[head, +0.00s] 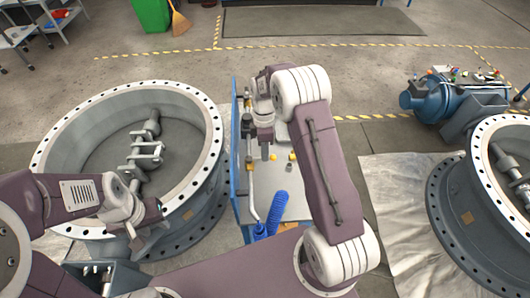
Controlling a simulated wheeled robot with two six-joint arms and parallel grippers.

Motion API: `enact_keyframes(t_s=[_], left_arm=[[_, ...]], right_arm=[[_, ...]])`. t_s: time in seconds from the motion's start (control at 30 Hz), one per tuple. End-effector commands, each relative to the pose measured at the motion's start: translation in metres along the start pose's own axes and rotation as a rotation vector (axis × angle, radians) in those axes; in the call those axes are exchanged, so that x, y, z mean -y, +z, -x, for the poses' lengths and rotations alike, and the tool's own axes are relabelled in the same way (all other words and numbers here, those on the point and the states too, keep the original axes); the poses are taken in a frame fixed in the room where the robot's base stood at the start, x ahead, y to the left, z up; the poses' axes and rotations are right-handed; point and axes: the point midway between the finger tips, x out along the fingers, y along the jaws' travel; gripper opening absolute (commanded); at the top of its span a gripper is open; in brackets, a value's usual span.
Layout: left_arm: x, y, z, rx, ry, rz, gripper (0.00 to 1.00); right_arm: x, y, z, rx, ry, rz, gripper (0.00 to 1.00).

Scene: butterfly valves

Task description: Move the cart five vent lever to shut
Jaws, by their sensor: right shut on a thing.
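A cart (237,160) with a blue edge stands in the middle of the head view, between two large valve bodies. A thin grey pipe (250,186) runs along its left side, with small fittings at its upper end. My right gripper (265,152) points down over the cart beside those fittings. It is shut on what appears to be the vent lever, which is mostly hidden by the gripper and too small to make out. My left gripper (131,228) is over the near part of the left valve body, away from the cart; its jaws are too small to read.
The left butterfly valve body (212,150) and the right one (474,160) flank the cart. A blue machine (430,100) stands at right. Open floor lies beyond the cart.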

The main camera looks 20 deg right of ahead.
Motion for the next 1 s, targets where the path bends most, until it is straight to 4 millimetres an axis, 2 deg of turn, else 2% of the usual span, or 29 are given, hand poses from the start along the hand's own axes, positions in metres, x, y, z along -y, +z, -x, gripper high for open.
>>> enact_keyframes(t_s=[0.37, 0.4, 0.47, 0.8, 0.87, 1.0], left_arm=[[0.000, 0.000, 0.000, 0.000, 0.000, 0.000, 0.36], [0.000, 0.000, 0.000, 0.000, 0.000, 0.000, 0.36], [0.000, 0.000, 0.000, 0.000, 0.000, 0.000, 0.36], [0.000, 0.000, -0.002, 0.000, 0.000, 0.000, 0.36], [0.000, 0.001, -0.005, 0.000, 0.000, 0.000, 0.36], [0.000, 0.002, -0.015, 0.000, 0.000, 0.000, 0.36]], right_arm=[[-0.002, 0.000, 0.002, 0.001, 0.009, 0.009, 0.00], [-0.002, 0.000, 0.002, 0.001, 0.009, 0.008, 0.15], [-0.002, 0.000, 0.002, 0.001, 0.008, 0.008, 0.32], [-0.002, 0.000, 0.003, 0.001, 0.005, 0.006, 0.32], [-0.003, -0.001, 0.010, 0.000, 0.008, 0.006, 0.32], [-0.003, -0.001, 0.040, 0.000, 0.011, 0.007, 0.32]])
